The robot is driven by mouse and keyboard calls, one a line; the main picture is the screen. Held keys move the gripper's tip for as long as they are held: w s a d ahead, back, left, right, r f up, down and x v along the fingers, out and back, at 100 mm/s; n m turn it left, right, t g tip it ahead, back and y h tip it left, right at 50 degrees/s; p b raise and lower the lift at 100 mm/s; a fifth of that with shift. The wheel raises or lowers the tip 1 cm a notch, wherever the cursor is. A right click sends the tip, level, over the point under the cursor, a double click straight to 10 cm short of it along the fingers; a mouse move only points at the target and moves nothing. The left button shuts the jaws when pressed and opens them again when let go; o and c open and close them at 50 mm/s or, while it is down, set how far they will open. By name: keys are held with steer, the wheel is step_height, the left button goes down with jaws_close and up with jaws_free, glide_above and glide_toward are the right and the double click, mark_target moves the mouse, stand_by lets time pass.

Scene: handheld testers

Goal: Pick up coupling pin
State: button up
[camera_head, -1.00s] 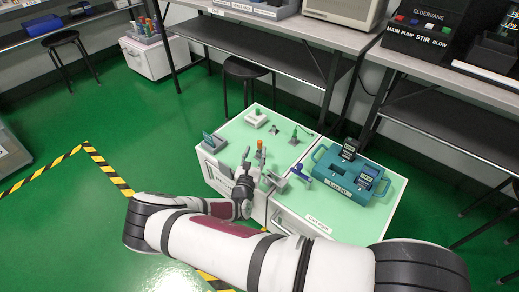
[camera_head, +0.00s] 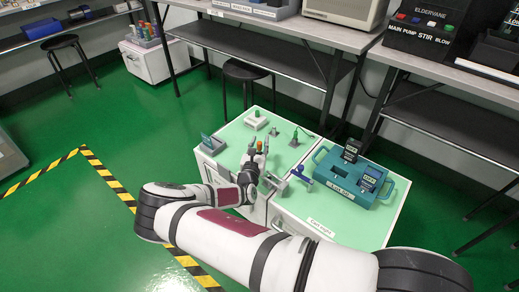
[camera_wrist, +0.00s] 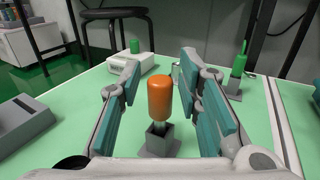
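An orange-capped pin (camera_wrist: 160,98), which I take for the coupling pin, stands upright in a small grey square socket (camera_wrist: 160,143) on the pale green cabinet top (camera_wrist: 80,98). In the wrist view my gripper (camera_wrist: 165,92) is open, with one teal-padded finger on each side of the orange cap. Gaps show between the cap and both pads, so nothing is held. In the head view my gripper (camera_head: 258,150) is over the left half of the cabinet top, and its fingers partly hide the pin.
A white box with a green knob (camera_wrist: 134,62) and a green-topped piece (camera_wrist: 238,64) stand behind the pin. A grey holder (camera_wrist: 22,122) is at left. A teal case (camera_head: 345,180) and a blue-handled piece (camera_head: 300,176) are at right. A stool (camera_head: 245,70) stands behind.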

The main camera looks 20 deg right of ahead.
jaws_close()
